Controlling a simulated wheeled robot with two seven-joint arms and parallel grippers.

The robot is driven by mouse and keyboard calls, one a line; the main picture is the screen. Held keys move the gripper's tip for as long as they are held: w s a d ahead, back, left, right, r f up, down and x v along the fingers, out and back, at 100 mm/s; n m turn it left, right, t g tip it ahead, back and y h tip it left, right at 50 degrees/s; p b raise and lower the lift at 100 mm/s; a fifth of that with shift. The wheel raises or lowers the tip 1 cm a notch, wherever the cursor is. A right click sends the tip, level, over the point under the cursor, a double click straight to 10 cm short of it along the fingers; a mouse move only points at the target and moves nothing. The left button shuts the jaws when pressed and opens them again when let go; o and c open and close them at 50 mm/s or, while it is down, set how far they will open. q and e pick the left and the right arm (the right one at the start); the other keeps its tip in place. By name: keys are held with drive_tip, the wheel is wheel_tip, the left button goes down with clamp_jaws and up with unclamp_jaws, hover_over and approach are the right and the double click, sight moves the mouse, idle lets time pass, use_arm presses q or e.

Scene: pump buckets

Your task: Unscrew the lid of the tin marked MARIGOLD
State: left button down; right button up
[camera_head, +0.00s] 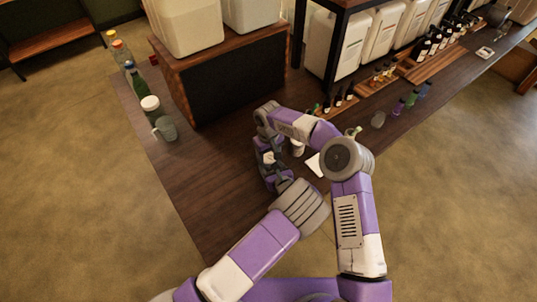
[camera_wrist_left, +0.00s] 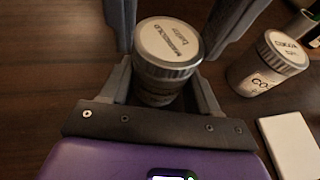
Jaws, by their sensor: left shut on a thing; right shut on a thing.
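The tin marked MARIGOLD (camera_wrist_left: 160,92) stands upright on the dark wooden table in the left wrist view, with its round silver lid (camera_wrist_left: 168,45) on top. My left gripper (camera_wrist_left: 163,85) is shut on the tin's body, one finger on each side. My right gripper (camera_wrist_left: 178,30) comes in from above, its dark fingers on both sides of the lid, shut on it. Whether the lid has turned cannot be told.
A second tin, its label partly readable as COCOA (camera_wrist_left: 268,65), stands close on the right, with a white card (camera_wrist_left: 290,145) nearby. Bottles and a mug (camera_head: 165,128) line the table's left edge. A wooden stand (camera_head: 230,75) bears white canisters behind my grippers.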

drive_tip(key=n, duration=0.3)
drive_tip(key=shift+n, duration=0.4)
drive_tip(key=n, duration=0.3)
drive_tip(key=shift+n, duration=0.4)
drive_tip(key=o, duration=1.2)
drive_tip(key=shift+c, duration=0.2)
drive_tip(key=shift+r, duration=0.1)
